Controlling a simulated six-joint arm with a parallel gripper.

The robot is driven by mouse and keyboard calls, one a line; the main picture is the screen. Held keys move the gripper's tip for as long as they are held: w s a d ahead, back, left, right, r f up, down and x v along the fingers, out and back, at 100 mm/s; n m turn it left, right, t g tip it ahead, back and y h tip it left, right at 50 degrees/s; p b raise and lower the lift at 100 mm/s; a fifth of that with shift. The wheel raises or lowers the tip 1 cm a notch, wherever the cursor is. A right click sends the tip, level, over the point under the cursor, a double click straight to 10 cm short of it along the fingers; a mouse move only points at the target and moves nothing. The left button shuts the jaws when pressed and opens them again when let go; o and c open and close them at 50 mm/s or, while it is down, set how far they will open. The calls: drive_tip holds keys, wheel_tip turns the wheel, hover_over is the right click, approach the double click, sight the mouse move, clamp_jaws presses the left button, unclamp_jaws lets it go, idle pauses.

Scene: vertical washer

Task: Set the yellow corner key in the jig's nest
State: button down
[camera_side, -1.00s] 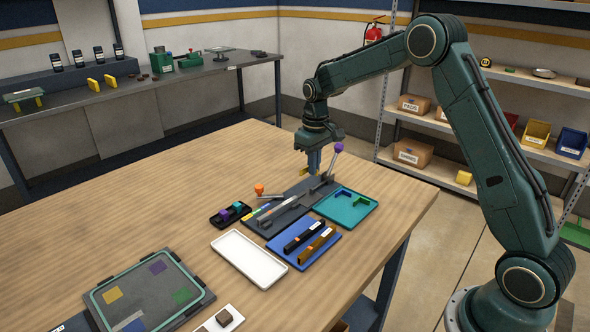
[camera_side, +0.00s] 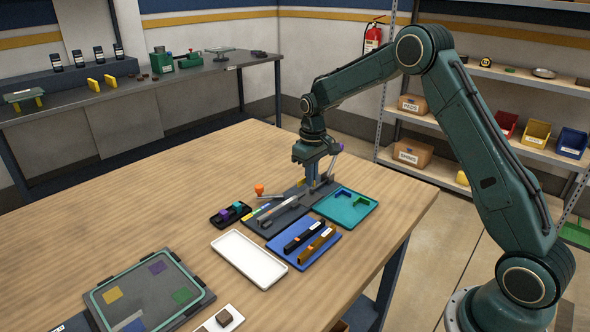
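My gripper (camera_side: 313,187) points straight down, with its fingertips low at the back part of the dark grey jig (camera_side: 268,225). The nest is also hidden there. I cannot tell whether the fingers are still closed on the key or whether it touches the jig.
The jig has an orange-knobbed lever (camera_side: 260,188) and a purple-knobbed lever (camera_side: 340,147) close beside my gripper.

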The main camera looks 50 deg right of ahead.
sight(311, 199)
drive_tip(key=shift+f, duration=2.05)
drive_tip(key=shift+f, duration=0.35)
drive_tip(key=c, duration=1.2)
unclamp_jaws()
drive_tip(key=shift+o, duration=0.2)
drive_tip(key=shift+r, duration=0.1)
drive_tip(key=shift+r, duration=3.45)
